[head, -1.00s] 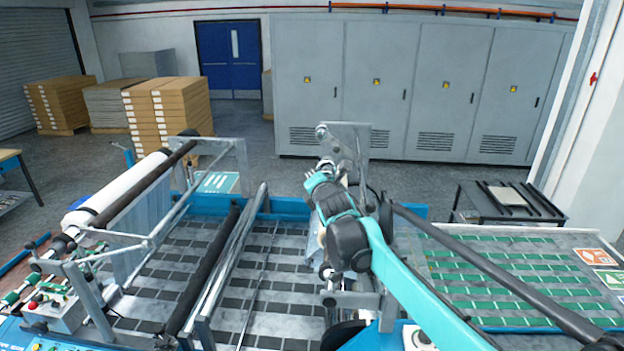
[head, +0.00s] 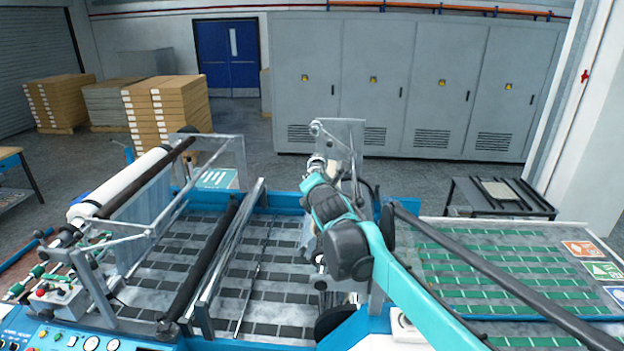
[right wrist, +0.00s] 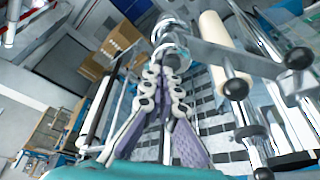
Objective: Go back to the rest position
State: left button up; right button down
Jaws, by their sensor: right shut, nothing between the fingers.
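My right arm comes in from the lower right in the head view, teal and dark grey. My right gripper (head: 317,166) is partly hidden at the far end of it, near an upright clear panel of the machine. In the right wrist view the two purple-padded fingers of my right gripper (right wrist: 166,75) come together at the tips, shut with nothing between them. In that picture the tips lie close to shiny metal machine parts (right wrist: 172,42); I cannot tell whether they touch. My left gripper is in neither view.
The laminating machine bed (head: 265,300) lies below my arm. A white film roll (head: 125,185) is at left; a cream roll (right wrist: 222,45) shows in the right wrist view. A long dark bar (head: 490,270) crosses above the green-striped bed (head: 480,305). Grey cabinets (head: 430,80) stand behind.

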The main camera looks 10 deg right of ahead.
jog(key=s+d+f+m+g+h, duration=0.1)
jog(key=s+d+f+m+g, duration=0.15)
jog(key=s+f+m, duration=0.35)
jog(key=s+d+f+m+g, duration=0.15)
jog(key=s+d+m, duration=0.25)
jog(key=s, duration=0.5)
jog(key=s+d+f+m+g+h, duration=0.1)
jog(key=s+d+f+m, duration=0.3)
jog(key=s, duration=0.3)
jog(key=s+f+m+g+y, duration=0.1)
jog(key=s+f+m+g, duration=0.3)
jog(key=s+f+m, duration=1.1)
notch_tip(320, 180, down, 36)
jog(key=s+n+b, duration=0.2)
jog(key=b, duration=3.6)
jog(key=shift+s+a+n+t, duration=0.15)
jog(key=shift+a+n+t, duration=0.15)
jog(key=shift+n, duration=0.1)
jog(key=shift+r, duration=0.1)
